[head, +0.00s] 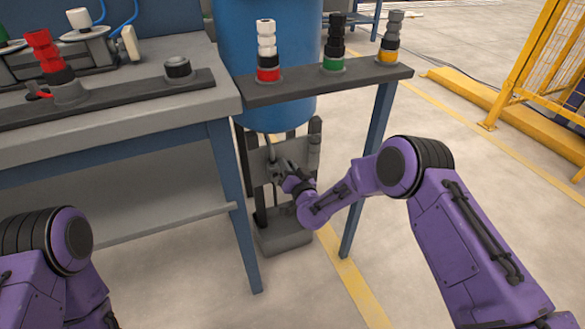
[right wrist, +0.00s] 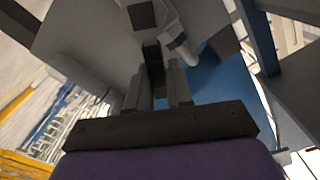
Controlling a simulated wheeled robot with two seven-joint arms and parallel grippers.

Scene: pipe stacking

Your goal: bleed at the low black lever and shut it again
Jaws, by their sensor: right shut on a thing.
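The lever runs up to a pale grey valve body (right wrist: 150,18). In the head view the lever is too small and too covered by the gripper to make out. My left gripper is out of view; only part of my left arm shows at the lower left.
A grey stand (head: 284,240) is under the tank. The narrow shelf (head: 330,82) above bears several stacked pipe pieces. A yellow barrier (head: 525,65) stands at the right.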

